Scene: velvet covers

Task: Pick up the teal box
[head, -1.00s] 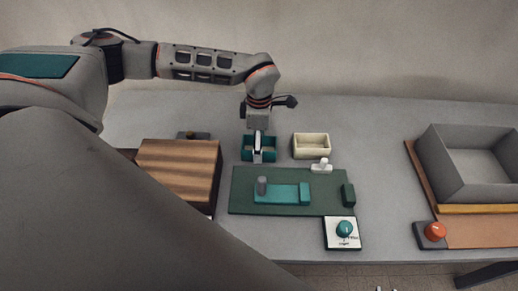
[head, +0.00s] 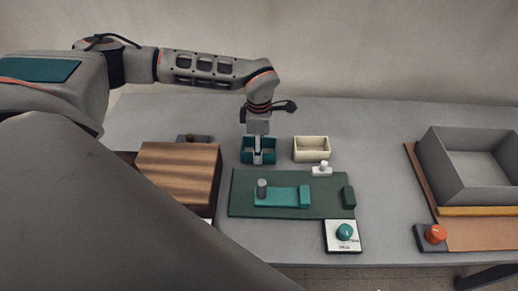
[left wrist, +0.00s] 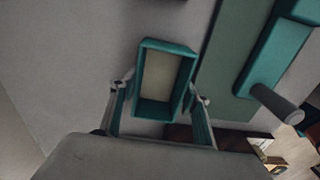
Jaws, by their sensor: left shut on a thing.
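The teal box (head: 245,152) is a small open-topped box on the grey table, behind the green board. My left gripper (head: 258,153) comes down over it from above. In the left wrist view the teal box (left wrist: 187,69) shows a pale inside, and the fingers of my left gripper (left wrist: 158,96) stand at its two opposite sides, shut on it. I cannot tell whether the box is clear of the table. My right gripper is not in view.
A cream box (head: 311,156) stands close to the right of the teal box. A green board (head: 240,205) with a teal piece and grey peg lies in front. A wooden block (head: 178,172) is to the left. A large grey bin (head: 450,177) stands far right.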

